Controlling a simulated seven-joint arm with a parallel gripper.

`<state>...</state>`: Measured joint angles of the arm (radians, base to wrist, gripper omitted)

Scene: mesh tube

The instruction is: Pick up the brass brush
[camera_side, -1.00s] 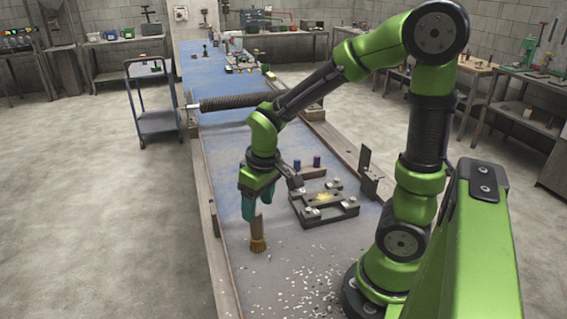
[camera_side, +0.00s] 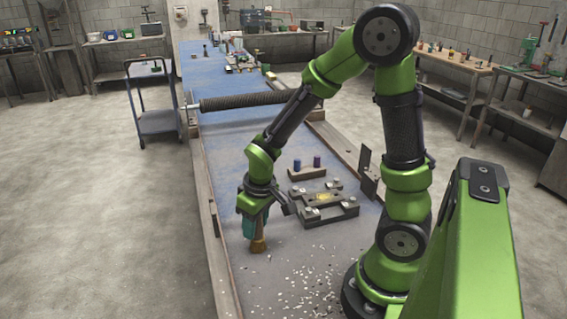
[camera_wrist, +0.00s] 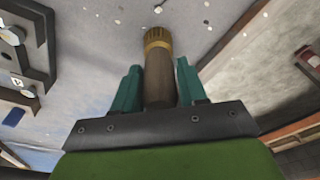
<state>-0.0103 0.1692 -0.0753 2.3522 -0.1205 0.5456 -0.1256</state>
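The brass brush (camera_side: 259,245) stands upright on the blue bench top, bristle end down, with its wooden handle pointing up. My gripper (camera_side: 254,230) is lowered over it, and its teal fingers stand on either side of the handle. In the wrist view the brush (camera_wrist: 158,62) lies between the two fingers of my gripper (camera_wrist: 160,85). A narrow gap shows between each finger and the handle, so the fingers are open around it and do not appear to touch it. The top of the handle is hidden by the gripper body.
A dark clamping fixture (camera_side: 322,206) sits close to the right of the brush. Behind it a wooden block (camera_side: 307,173) holds blue and purple pegs. Pale chips (camera_side: 300,275) are scattered on the bench in front. A dark mesh roll (camera_side: 245,101) spans the bench farther back.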

